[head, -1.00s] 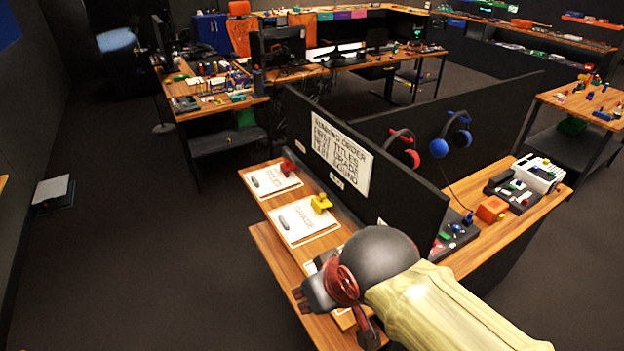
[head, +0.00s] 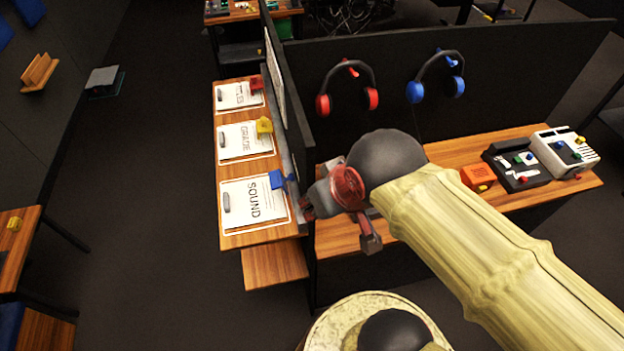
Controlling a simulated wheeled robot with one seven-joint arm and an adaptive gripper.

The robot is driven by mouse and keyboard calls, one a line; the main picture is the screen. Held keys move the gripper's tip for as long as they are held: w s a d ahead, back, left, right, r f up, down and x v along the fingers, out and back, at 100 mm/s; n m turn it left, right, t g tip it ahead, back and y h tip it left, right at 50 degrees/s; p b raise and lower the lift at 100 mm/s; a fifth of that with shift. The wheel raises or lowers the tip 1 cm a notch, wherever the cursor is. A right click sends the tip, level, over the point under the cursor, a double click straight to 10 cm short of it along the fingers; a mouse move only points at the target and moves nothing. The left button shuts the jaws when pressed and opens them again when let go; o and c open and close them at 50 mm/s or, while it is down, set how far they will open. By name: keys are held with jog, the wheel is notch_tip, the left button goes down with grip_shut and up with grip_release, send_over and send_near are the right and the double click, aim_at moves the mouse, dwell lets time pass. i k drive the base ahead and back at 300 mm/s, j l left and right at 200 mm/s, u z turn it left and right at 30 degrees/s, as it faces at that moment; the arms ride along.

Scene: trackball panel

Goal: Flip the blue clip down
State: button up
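The blue clip (head: 277,179) is at the upper right corner of the white board marked SOUND (head: 243,226), the nearest in a row of three on the wooden shelf. Its exact tilt is too small to tell. My gripper (head: 308,207) is just right of and slightly below the clip in the picture, apart from it. My wrist and arm reach in from the lower right. The fingers are small and dark, so their opening is unclear.
A yellow clip (head: 264,125) and a red clip (head: 257,82) are on the boards farther back. A dark partition (head: 297,125) rises along the shelf's right side. Red headphones (head: 347,88) and blue headphones (head: 436,80) hang on the back panel. An orange box (head: 478,178) stands on the right desk.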

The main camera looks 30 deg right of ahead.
aim_at(278, 181)
jog(key=j+z, duration=0.1)
jog(key=z, duration=1.35)
jog(key=k+j+z, duration=0.1)
jog(key=j+z, duration=0.25)
jog(key=k+j+z, duration=0.3)
jog(key=j, duration=0.15)
jog(key=k+j+z, duration=0.1)
jog(key=j+z, duration=0.25)
jog(key=k+j+z, duration=0.3)
jog(key=k+j, duration=0.6)
jog(key=j+z, duration=0.05)
jog(key=j, duration=0.05)
